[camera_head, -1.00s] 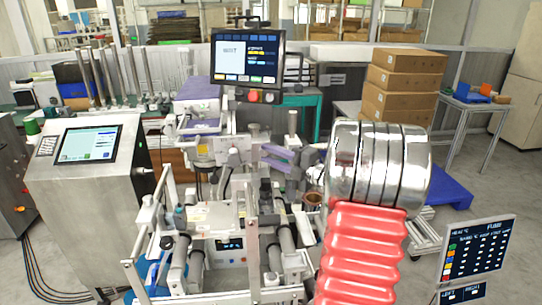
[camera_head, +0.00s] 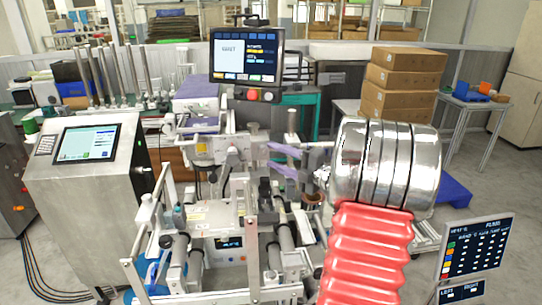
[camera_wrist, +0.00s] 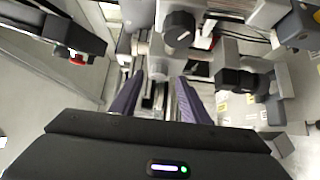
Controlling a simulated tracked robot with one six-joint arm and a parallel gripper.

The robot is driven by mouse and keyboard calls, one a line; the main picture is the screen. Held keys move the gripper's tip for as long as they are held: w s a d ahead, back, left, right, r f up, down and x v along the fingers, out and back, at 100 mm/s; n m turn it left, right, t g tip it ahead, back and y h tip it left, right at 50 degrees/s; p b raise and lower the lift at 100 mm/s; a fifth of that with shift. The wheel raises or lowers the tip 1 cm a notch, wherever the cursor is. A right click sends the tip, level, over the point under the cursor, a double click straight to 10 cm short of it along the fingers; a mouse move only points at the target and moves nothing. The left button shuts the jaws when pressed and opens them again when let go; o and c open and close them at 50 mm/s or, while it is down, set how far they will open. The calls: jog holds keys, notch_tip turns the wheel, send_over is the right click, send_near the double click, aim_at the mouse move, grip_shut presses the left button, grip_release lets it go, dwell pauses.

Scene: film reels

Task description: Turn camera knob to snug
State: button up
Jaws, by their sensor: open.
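My gripper (camera_head: 271,158) has two purple fingers, open and apart, pointing left toward the white and grey machine (camera_head: 229,216). In the wrist view my gripper (camera_wrist: 159,84) is open, with a grey metal post or shaft showing between and beyond the fingers. A round black knob (camera_wrist: 180,27) on a light grey bracket lies beyond the fingertips, slightly right of centre. A second black knob-like part (camera_wrist: 236,80) is to the right of the fingers. I cannot tell which one is the camera knob. Neither visibly touches the fingers. In the head view the knob cannot be made out clearly.
A monitor (camera_head: 247,56) with a red button below stands above the machine. A steel cabinet with a screen (camera_head: 88,143) is at left. Stacked cardboard boxes (camera_head: 400,85) are behind right. In the wrist view, a dark box with a red button (camera_wrist: 62,37) is at upper left.

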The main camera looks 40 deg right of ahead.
jog(key=s+d, duration=0.2)
jog(key=s, duration=0.9)
jog(key=shift+f, duration=0.25)
jog(key=s+d+f+m+g+h, duration=0.35)
jog(key=d+f+m+h, duration=0.2)
jog(key=d+m, duration=0.2)
jog(key=s+d+f+m+g+h, duration=0.2)
jog(key=d+f+m+g+h, duration=0.25)
jog(key=d+m+h, duration=0.35)
jog(key=s+a+r+m+g+y, duration=0.1)
jog(key=a+r+y, duration=0.1)
jog(key=a, duration=1.6)
jog(key=s+a+r+m+g+y, duration=0.2)
jog(key=a+y, duration=0.2)
jog(key=a, duration=1.5)
jog(key=s+a+r+m+g+y, duration=0.1)
jog(key=a+y, duration=0.3)
jog(key=a, duration=1.4)
jog(key=shift+s+a+r, duration=0.4)
